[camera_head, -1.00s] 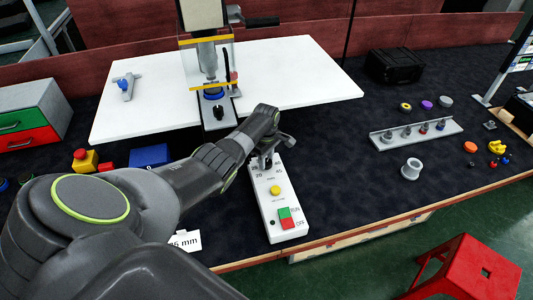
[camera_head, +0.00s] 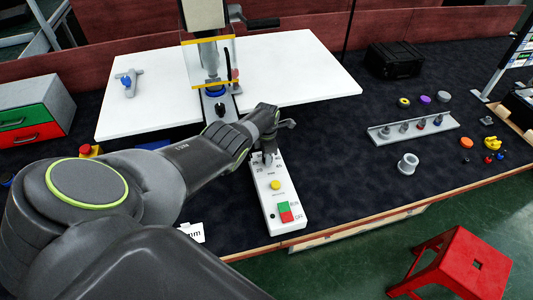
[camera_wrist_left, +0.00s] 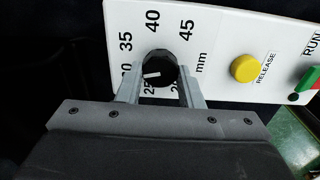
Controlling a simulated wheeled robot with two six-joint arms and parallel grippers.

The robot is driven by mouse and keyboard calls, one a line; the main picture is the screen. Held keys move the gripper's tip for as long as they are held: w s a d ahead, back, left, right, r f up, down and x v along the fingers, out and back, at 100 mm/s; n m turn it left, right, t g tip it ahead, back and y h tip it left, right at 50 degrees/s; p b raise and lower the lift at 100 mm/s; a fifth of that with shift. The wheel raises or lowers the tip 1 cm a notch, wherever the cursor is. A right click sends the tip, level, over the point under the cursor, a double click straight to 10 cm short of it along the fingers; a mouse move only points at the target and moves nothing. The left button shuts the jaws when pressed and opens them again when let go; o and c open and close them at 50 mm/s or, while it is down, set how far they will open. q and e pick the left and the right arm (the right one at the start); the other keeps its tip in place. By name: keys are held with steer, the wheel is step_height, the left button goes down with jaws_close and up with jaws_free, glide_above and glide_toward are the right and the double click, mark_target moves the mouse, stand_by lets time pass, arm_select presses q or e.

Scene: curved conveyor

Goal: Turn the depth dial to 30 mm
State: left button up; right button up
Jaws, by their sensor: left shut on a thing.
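The depth dial is a black round knob (camera_wrist_left: 160,70) on a white control box (camera_head: 270,205). In the left wrist view the box's panel (camera_wrist_left: 215,30) carries mm numbers around the knob, with 35, 40 and 45 clear. The knob's white pointer line points left and slightly down, towards the partly covered number that looks like 30. My left gripper (camera_head: 268,156) is over the far end of the box, shut on the knob, with one finger on each side of it in the left wrist view (camera_wrist_left: 160,88). The fingers partly cover the lower numbers. My right gripper is not seen.
The box also has a yellow RELEASE button (camera_wrist_left: 244,68) and a green and red RUN/OFF switch (camera_head: 287,211). A drill press (camera_head: 209,60) with a white table (camera_head: 290,75) stands behind. A grey rack (camera_head: 412,133) and small parts lie to the right.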

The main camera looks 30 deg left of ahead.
arm_select(q)
steer(key=shift+w+r+n, duration=0.1)
steer(key=shift+n, duration=0.8)
steer(key=o, duration=1)
steer(key=shift+c, duration=0.2)
step_height(320, 180, up, 17)
steer(key=p, duration=0.7)
steer(key=shift+r+p, duration=0.15)
steer(key=shift+p, duration=0.15)
